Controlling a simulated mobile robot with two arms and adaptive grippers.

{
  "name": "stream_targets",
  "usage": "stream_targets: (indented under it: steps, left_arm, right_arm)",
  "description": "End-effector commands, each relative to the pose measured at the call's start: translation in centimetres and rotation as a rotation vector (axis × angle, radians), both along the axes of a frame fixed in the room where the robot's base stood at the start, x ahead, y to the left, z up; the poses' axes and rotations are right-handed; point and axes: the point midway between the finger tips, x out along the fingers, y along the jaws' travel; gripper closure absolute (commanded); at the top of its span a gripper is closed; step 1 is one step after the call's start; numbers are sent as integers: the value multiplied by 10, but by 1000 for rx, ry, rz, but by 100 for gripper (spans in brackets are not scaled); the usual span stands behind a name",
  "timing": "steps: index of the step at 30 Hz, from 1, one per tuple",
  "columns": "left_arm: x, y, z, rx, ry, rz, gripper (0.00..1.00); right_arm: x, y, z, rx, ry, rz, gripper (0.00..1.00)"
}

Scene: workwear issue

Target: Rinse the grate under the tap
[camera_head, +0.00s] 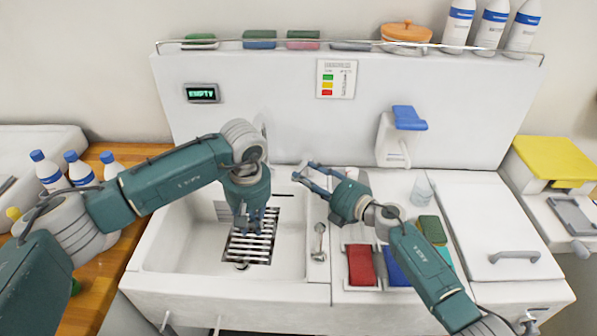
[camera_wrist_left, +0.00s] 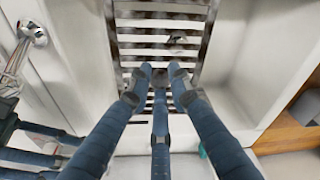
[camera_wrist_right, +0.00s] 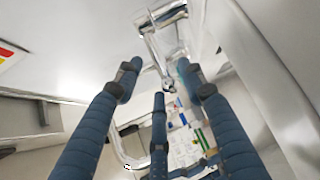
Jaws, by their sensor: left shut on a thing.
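The slatted metal grate (camera_head: 262,246) lies in the white sink basin (camera_head: 180,240) with dark smears along its edges. It also shows in the left wrist view (camera_wrist_left: 150,24). My left gripper (camera_head: 256,214) is over the far part of the grate, its fingers closed on it; the exact contact is partly hidden. My right gripper (camera_head: 318,178) is open and empty, to the right of the basin near the back panel. In the right wrist view a chrome tap (camera_wrist_right: 164,22) is beyond its spread fingers. In the head view I cannot make out the tap's spout.
A chrome fitting (camera_head: 319,240) stands on the sink's right rim. Red (camera_head: 361,265) and blue pads lie beside it. A clear glass (camera_head: 422,188) and a blue-topped dispenser (camera_head: 400,135) are at the right. Bottles (camera_head: 78,170) stand on the wooden counter at left.

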Motion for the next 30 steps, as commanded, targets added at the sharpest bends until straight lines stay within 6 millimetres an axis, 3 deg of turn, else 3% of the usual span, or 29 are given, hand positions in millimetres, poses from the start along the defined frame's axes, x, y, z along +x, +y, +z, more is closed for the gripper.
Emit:
stream_targets:
  steps: [3, 9, 23, 29, 30]
  left_arm:
    - [1, 0, 1, 0, -1, 0, 100]
    - [0, 0, 1, -1, -2, 0, 100]
    - [1, 0, 1, -1, -2, 0, 100]
    - [1, 0, 1, -1, -2, 0, 100]
    - [1, 0, 1, 0, -1, 0, 100]
  right_arm:
    - [12, 15, -1, 4, 3, 1, 60]
    - [25, 26, -5, 2, 2, 1, 60]
    - [29, 32, -6, 1, 1, 2, 60]
    - [29, 31, -7, 0, 2, 1, 100]
    - [29, 31, -7, 0, 2, 1, 100]
